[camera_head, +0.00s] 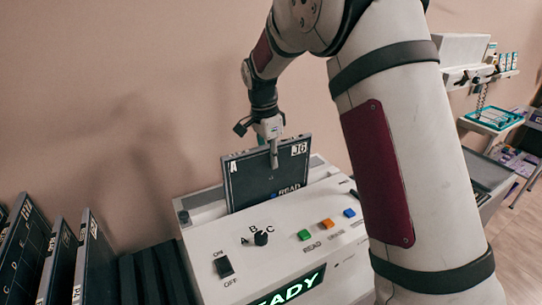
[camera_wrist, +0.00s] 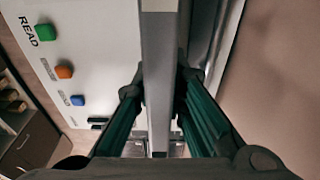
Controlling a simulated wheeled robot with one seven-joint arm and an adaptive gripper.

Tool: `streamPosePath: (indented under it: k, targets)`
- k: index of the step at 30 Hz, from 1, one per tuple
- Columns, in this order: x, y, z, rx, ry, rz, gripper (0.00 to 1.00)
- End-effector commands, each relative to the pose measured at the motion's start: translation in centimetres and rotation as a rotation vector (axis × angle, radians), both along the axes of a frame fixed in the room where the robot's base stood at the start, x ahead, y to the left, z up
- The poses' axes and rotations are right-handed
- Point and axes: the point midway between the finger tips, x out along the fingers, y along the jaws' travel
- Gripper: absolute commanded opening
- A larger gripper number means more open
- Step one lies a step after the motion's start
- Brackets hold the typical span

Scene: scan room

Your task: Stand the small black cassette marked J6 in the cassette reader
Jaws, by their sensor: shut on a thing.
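The black cassette marked J6 (camera_head: 247,178) is upright at the back of the white cassette reader (camera_head: 285,238), its lower edge hidden behind the reader's top. Its face shows an A at the left and J6 at the upper right. My gripper (camera_head: 273,150) is shut on the cassette's top edge, from above. In the wrist view, my gripper's green-padded fingers (camera_wrist: 158,105) lie on both sides of the cassette's grey edge (camera_wrist: 158,60). Whether the cassette is fully seated in the slot cannot be told.
Several black cassettes (camera_head: 95,262) stand in a row at the left. The reader has an ON/OFF switch (camera_head: 224,267), an A-B-C knob (camera_head: 261,238), green (camera_head: 304,235), orange (camera_head: 327,224) and blue (camera_head: 349,213) buttons, and a lit READY display (camera_head: 290,291). A wall rises close behind.

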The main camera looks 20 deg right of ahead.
Motion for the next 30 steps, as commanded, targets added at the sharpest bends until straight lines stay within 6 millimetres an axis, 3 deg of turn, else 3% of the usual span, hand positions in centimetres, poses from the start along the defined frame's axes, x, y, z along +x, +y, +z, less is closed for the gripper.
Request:
streamPosePath:
  k: [30]
  targets:
    - [0.1, 0.0, -3.0, 0.0, -0.002, 0.0, 0.0]
